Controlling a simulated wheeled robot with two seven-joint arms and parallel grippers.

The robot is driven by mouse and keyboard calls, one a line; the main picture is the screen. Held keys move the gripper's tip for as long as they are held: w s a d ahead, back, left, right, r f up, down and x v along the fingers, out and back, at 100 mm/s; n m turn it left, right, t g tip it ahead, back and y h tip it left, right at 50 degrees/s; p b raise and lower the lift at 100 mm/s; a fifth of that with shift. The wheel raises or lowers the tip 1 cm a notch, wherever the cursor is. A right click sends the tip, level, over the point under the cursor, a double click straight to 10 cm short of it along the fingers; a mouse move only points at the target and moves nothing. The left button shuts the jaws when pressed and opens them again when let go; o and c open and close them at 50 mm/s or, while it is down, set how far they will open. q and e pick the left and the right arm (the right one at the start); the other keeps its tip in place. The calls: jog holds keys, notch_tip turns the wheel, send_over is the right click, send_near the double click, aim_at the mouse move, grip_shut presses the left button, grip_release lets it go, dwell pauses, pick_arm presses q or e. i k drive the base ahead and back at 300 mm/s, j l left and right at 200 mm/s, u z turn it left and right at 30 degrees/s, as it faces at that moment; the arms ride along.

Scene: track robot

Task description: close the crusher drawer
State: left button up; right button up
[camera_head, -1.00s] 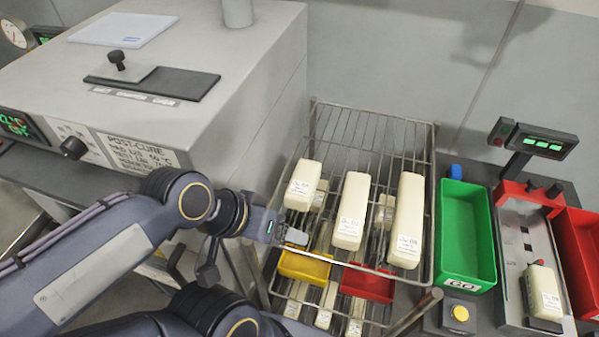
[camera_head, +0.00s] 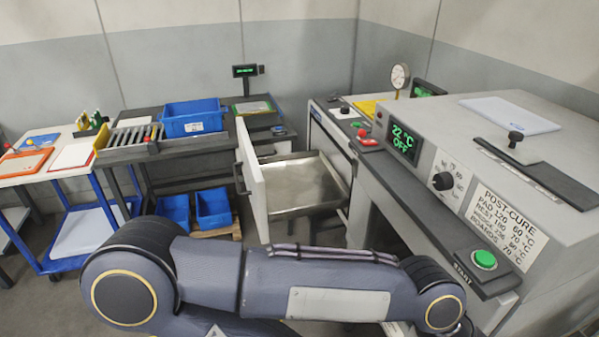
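The crusher drawer (camera_head: 306,197) stands pulled out from the bench left of the grey oven. Its tall white front panel (camera_head: 254,187) faces left and has a dark handle (camera_head: 240,178). The metal tray inside the drawer looks empty. My arm crosses the bottom of the view in front of the drawer, apart from it as far as I can see. Neither gripper shows in the current view.
The post-cure oven (camera_head: 480,170) with a green start button (camera_head: 484,260) fills the right side. A dark bench with a blue bin (camera_head: 193,118) stands behind on the left. Blue bins (camera_head: 213,208) sit low on a pallet. A blue-framed cart (camera_head: 75,215) is at far left.

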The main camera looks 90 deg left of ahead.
aim_at(287, 186)
jog(key=k+u, duration=0.1)
jog(key=u, duration=1.9)
jog(key=j+u, duration=0.45)
jog(key=i+j+u, duration=0.15)
jog(key=j+u, duration=0.35)
jog(key=i+j+z, duration=0.35)
jog(key=i, duration=0.15)
jog(key=i+j+z, duration=0.3)
jog(key=i, duration=0.15)
